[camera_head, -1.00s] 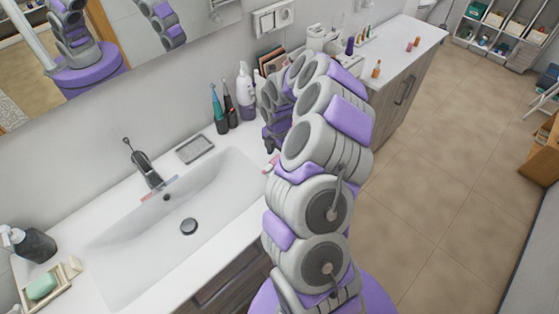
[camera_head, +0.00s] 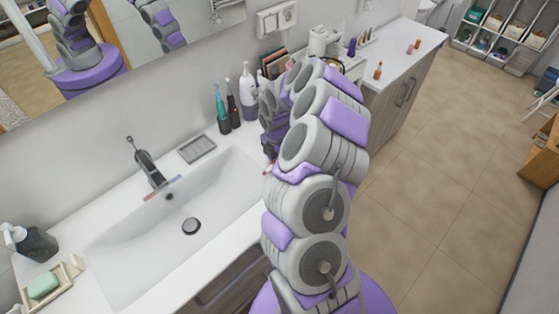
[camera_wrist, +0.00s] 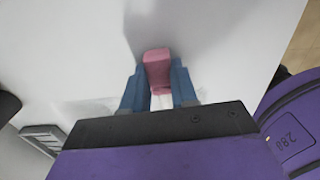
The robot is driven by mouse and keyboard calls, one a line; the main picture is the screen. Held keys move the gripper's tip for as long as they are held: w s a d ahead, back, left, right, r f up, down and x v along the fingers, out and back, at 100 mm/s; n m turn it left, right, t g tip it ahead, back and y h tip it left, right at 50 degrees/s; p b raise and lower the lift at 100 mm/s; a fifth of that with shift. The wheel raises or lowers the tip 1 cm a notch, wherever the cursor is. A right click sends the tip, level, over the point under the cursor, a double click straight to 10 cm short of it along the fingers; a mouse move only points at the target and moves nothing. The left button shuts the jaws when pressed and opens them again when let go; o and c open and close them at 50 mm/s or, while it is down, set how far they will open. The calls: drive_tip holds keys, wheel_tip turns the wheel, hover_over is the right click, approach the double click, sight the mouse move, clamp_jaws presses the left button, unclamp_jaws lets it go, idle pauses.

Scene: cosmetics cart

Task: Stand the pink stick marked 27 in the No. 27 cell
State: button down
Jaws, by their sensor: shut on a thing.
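In the wrist view, the blue fingers of my gripper (camera_wrist: 158,73) are shut on a pink stick (camera_wrist: 157,64). The stick sits between the fingertips, over a plain white surface; I cannot tell how high it is above it. No number shows on the stick. In the head view my arm hides most of the gripper; a small pink patch near its lower end is too small to identify. The No. 27 cell cannot be made out in either view.
The white sink (camera_head: 130,258) fills the left. Toothbrushes (camera_head: 221,108) and a white-and-purple bottle (camera_head: 247,92) stand by the wall. Several small coloured sticks stand at the back near a purple bottle (camera_head: 351,47); an orange one (camera_head: 378,71) stands on the right counter (camera_head: 405,50).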

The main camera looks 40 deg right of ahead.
drive_tip(key=shift+a+r, duration=0.1)
drive_tip(key=shift+a, duration=0.3)
drive_tip(key=shift+d+r, duration=0.25)
drive_tip(key=shift+d, duration=0.3)
drive_tip(key=r, duration=0.1)
drive_tip(key=r+p, duration=0.1)
drive_tip(key=shift+d+r, duration=0.25)
drive_tip(key=shift+r, duration=0.1)
drive_tip(key=s, duration=0.3)
drive_tip(key=shift+s+a+r, duration=0.1)
drive_tip(key=shift+a+r, duration=0.15)
drive_tip(key=shift+r, duration=0.05)
drive_tip(key=s+d, duration=0.1)
drive_tip(key=s, duration=0.2)
drive_tip(key=s+d, duration=0.1)
drive_tip(key=s, duration=0.3)
drive_tip(key=s+d+p, duration=0.1)
drive_tip(key=s, duration=0.2)
drive_tip(key=shift+s+r, duration=0.35)
drive_tip(key=shift+r, duration=0.05)
drive_tip(key=shift+s+r, duration=0.1)
drive_tip(key=shift+s, duration=0.8)
drive_tip(key=shift+d, duration=0.1)
